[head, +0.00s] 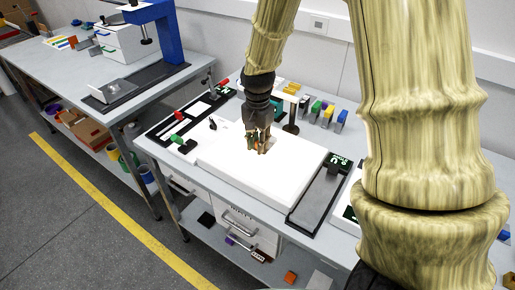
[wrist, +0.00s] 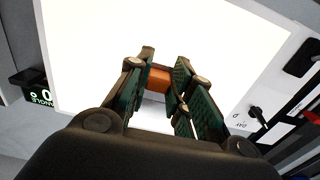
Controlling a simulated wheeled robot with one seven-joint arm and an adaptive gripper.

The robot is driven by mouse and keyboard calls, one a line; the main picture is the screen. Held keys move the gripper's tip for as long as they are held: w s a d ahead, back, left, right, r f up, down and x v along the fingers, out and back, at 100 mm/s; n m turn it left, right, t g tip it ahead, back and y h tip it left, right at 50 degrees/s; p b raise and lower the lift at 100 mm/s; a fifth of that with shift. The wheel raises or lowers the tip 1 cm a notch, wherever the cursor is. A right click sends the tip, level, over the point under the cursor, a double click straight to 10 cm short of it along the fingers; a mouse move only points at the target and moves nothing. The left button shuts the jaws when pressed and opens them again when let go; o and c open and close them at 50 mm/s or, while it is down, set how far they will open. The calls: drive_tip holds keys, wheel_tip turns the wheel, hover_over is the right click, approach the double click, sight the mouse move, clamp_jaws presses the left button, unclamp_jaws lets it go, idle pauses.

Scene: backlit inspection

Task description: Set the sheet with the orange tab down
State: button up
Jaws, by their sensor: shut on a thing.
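My gripper (head: 258,146) is over the bright white light panel (head: 300,172), pointing down. In the wrist view my gripper (wrist: 160,88) is shut on the orange tab (wrist: 159,79), which sits between the green-padded fingers. The sheet itself is hard to make out against the glare of the panel (wrist: 220,35). I cannot tell whether the sheet touches the panel or hangs just above it.
A dark tray with a green label (head: 322,195) lies right of the panel. Coloured blocks (head: 328,113) stand along the back of the bench. Another bench with a blue stand (head: 167,35) is at the left. The panel around my gripper looks clear.

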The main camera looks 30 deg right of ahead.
drive_tip(key=shift+f+p, duration=0.5)
drive_tip(key=shift+f, duration=1.15)
drive_tip(key=shift+f, duration=0.15)
drive_tip(key=o, duration=0.8)
wheel_tip(320, 180, up, 12)
drive_tip(key=shift+r+b, duration=0.15)
drive_tip(key=shift+b, duration=1.05)
